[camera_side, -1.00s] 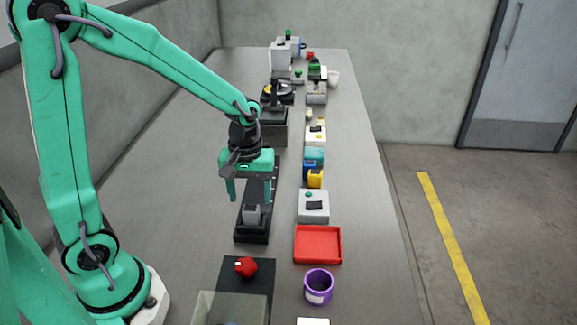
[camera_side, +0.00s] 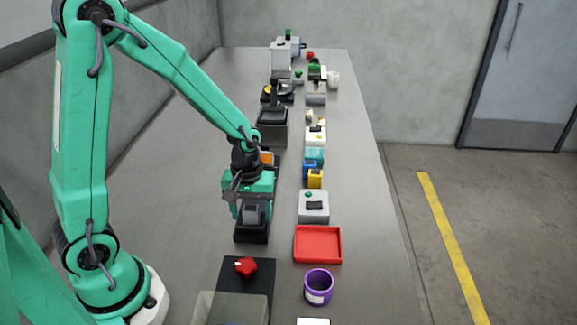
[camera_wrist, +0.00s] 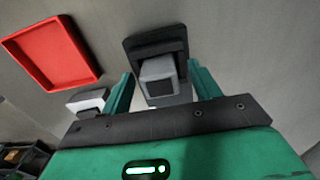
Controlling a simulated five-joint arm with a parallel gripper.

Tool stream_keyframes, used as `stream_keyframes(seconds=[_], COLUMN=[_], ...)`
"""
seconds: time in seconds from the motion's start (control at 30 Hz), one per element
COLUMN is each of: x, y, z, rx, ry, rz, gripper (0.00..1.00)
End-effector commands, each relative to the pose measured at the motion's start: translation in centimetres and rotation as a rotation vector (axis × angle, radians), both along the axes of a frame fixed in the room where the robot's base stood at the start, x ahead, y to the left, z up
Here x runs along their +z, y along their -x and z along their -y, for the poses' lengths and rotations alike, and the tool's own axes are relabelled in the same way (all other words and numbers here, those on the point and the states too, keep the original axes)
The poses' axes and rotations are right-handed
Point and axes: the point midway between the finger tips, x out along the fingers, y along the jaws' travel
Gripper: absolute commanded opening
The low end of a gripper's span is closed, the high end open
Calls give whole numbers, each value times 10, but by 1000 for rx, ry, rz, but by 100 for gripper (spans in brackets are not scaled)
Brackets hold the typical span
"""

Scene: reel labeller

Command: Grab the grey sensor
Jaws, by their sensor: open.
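The grey sensor (camera_side: 251,214), a small grey block with a darker face, sits on the near end of a long black base (camera_side: 251,236). My gripper (camera_side: 250,207) is low over that base, its green fingers open on either side of the sensor. In the wrist view the sensor (camera_wrist: 157,69) lies between the two green fingertips of my gripper (camera_wrist: 159,77), with the black base (camera_wrist: 147,40) beyond it. I cannot tell whether a finger touches it. The far part of the base is hidden behind my gripper.
A red tray (camera_side: 318,244) lies to the right, with a white box (camera_side: 313,206) behind it and a purple cup (camera_side: 318,286) in front. A red knob (camera_side: 245,267) on a dark plate stands nearer the camera. Several small devices line the table farther back.

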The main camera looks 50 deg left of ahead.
Motion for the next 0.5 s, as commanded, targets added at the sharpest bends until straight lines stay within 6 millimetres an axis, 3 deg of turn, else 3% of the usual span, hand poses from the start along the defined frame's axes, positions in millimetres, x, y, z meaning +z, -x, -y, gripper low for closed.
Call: stream_keyframes(seconds=[0.47,0.5], x=[0,0], y=[0,0], z=[0,0], rx=[0,0], ry=[0,0], rz=[0,0], gripper=[62,56])
